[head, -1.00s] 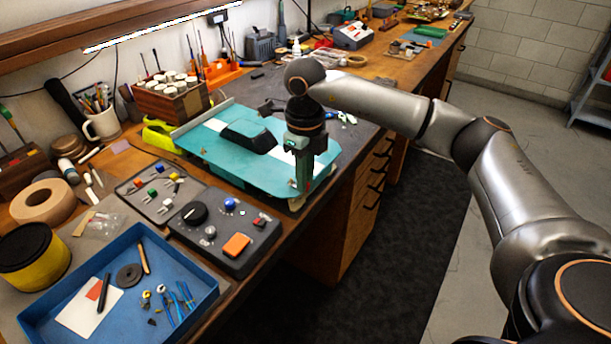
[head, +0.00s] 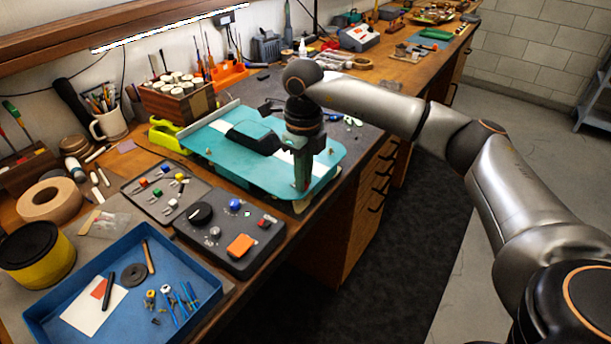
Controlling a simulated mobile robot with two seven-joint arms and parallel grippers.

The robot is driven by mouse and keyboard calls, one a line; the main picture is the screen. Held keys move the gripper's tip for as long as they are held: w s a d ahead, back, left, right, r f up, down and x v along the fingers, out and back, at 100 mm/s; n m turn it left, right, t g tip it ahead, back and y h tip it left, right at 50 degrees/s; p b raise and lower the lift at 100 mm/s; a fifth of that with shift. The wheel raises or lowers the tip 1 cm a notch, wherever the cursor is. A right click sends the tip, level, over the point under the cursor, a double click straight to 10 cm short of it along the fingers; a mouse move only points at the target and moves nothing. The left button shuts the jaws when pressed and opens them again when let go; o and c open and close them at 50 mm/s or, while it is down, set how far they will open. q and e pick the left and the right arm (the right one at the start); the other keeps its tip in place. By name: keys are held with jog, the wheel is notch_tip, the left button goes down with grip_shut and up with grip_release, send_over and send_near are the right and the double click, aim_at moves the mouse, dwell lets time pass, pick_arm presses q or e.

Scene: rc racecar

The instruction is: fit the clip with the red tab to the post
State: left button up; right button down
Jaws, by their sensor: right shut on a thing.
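The teal car body shell (head: 205,140), with a white stripe and a black canopy (head: 252,137), lies on the bench. My right gripper (head: 302,185) points straight down at the shell's near right corner. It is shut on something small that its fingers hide. The post is not clear to see; the gripper covers that corner. A dark clip tray (head: 150,208) to the left holds several small clips with coloured tabs. One tab there looks red (head: 143,183). I cannot tell whether the held thing has a red tab. My left gripper is not in view.
A dark control box (head: 205,248) with knobs and an orange button stands in front of the shell. A blue tray (head: 205,318) with tools is at the near left. A yellow-green thing (head: 166,138) touches the shell's far left. The bench's front edge runs close by my gripper.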

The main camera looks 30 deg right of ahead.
jog(key=shift+w, duration=0.1)
dwell(0.3)
jog(key=c, duration=0.8)
grip_release()
jog(key=shift+o, duration=0.2)
notch_tip(320, 180, up, 12)
jog(key=shift+r, duration=0.25)
